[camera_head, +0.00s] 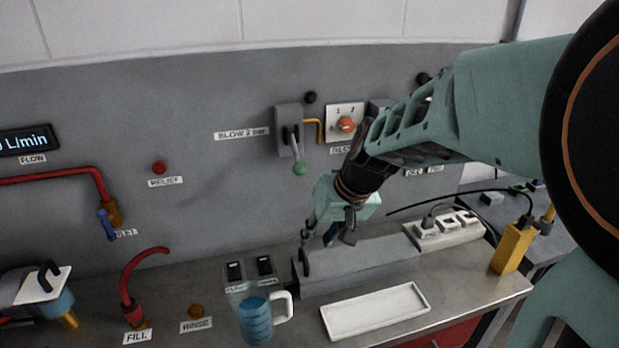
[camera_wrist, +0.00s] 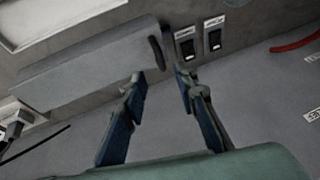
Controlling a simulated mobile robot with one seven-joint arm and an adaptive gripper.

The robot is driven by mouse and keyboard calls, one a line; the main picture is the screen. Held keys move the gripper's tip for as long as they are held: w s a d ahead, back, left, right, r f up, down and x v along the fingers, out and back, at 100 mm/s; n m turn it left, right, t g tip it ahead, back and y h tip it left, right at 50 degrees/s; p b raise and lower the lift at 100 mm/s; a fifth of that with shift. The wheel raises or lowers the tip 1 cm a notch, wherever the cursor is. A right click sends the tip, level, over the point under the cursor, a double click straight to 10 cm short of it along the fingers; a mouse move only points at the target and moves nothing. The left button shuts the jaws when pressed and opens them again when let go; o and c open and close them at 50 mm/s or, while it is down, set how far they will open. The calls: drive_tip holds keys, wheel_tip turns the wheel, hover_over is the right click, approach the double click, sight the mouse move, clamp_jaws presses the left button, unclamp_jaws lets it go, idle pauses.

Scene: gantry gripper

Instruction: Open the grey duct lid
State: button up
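The grey duct (camera_head: 365,262) is a long, low box on the metal counter, with its lid lying flat along the top. A dark curved handle (camera_head: 305,262) is at the duct's left end. In the wrist view the duct (camera_wrist: 85,70) runs across the upper left, and the handle (camera_wrist: 156,53) is at its right end. My gripper (camera_head: 318,238) is just above the duct's left end, pointing down. In the wrist view my gripper (camera_wrist: 161,78) is open, its fingertips apart with the handle just beyond the gap. Nothing shows between the fingers. I cannot tell if a fingertip touches the duct.
A white tray (camera_head: 375,311) lies in front of the duct. A blue mug (camera_head: 256,320) and two black switches (camera_head: 249,269) are to its left. A white power strip (camera_head: 445,231) and a yellow block (camera_head: 513,248) are to the right.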

sight(305, 257)
drive_tip(key=x, duration=0.8)
drive_tip(key=shift+f, duration=0.2)
drive_tip(key=shift+c, duration=0.3)
clamp_jaws()
